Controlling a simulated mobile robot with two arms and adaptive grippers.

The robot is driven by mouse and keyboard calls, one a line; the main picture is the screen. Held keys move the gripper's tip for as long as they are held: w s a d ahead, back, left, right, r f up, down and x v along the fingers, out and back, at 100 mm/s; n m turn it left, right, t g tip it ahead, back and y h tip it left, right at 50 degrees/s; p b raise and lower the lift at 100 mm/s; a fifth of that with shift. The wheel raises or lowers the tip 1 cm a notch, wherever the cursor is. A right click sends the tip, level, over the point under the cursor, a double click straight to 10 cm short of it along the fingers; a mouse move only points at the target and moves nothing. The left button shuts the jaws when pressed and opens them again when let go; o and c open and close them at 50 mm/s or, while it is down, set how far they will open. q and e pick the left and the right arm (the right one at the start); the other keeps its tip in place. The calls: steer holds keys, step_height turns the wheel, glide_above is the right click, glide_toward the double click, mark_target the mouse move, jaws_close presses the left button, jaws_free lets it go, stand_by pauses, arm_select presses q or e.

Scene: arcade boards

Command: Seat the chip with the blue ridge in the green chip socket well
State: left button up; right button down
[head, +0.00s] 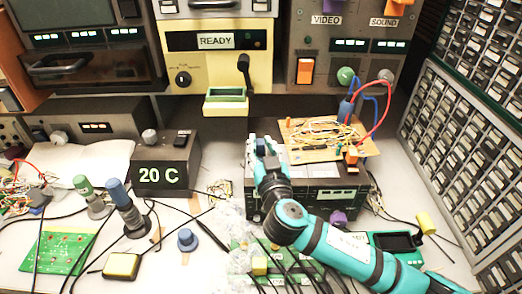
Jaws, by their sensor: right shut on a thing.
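My right arm comes in from the lower right, and its teal gripper (262,146) is above the left end of a dark box. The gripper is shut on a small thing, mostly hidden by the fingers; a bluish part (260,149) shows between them. I cannot tell for sure that it is the chip with the blue ridge. A green-lined well (225,94), apparently the green chip socket well, sits in a yellow holder on the front of the yellow READY machine. It is behind and left of the gripper, apart from it. My left gripper is not in view.
The dark box (312,197) carries a wire-covered breadboard (325,153). Red and blue cables (374,115) loop at its right. The 20 C display (160,176) stands left. A black lever (244,69) hangs above the well. Boards and cables clutter the front.

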mark_target(262, 144)
steer(key=shift+r+p, duration=1.3)
steer(key=shift+r, duration=0.8)
